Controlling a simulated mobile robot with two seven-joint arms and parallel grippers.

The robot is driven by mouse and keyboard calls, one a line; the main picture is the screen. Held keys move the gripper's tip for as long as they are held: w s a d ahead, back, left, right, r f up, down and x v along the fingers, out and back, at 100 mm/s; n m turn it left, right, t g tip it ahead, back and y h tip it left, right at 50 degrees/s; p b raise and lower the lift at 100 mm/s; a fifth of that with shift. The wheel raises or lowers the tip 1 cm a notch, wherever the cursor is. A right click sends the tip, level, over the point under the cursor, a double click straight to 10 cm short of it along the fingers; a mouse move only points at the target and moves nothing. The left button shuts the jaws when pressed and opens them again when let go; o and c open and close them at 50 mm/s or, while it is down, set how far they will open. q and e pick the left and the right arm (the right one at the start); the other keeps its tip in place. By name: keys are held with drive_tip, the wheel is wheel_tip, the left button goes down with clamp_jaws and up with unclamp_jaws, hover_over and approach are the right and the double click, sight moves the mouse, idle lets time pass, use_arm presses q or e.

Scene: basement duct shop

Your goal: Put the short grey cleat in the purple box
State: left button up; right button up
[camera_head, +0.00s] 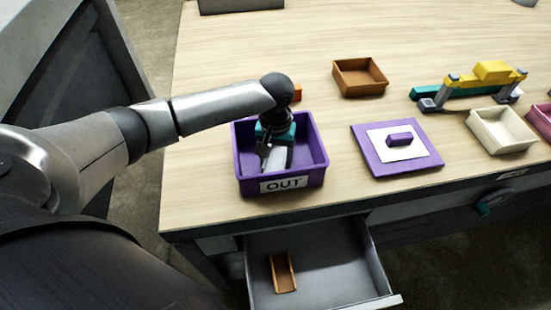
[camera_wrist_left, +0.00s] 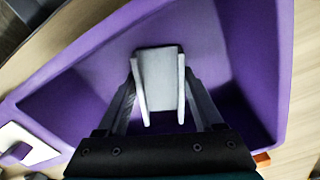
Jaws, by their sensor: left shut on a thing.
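The purple box (camera_head: 242,173) with an "OUT" label stands at the left of the table. My left gripper (camera_head: 277,160) reaches down into it from above. It is shut on the short grey cleat (camera_head: 277,158), a light grey channel piece. In the left wrist view the cleat (camera_wrist_left: 160,80) sits between the fingers of my left gripper (camera_wrist_left: 163,92), with the purple box's walls and floor (camera_wrist_left: 240,50) around and behind it. I cannot tell whether the cleat touches the box floor. My right gripper is not in view.
A purple board (camera_head: 365,160) with a white panel and purple block lies right of the box. A brown tray (camera_head: 360,78), a cream tray (camera_head: 500,132) and a yellow-teal assembly (camera_head: 490,72) stand farther off. Below, an open drawer (camera_head: 325,265) holds an orange-brown channel (camera_head: 283,273).

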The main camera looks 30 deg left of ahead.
sight(276, 166)
use_arm(q)
drive_tip(key=shift+r, duration=0.1)
drive_tip(key=o, duration=1.4)
drive_tip(key=shift+c, duration=0.2)
wheel_tip(276, 166, up, 12)
drive_tip(key=p, duration=0.3)
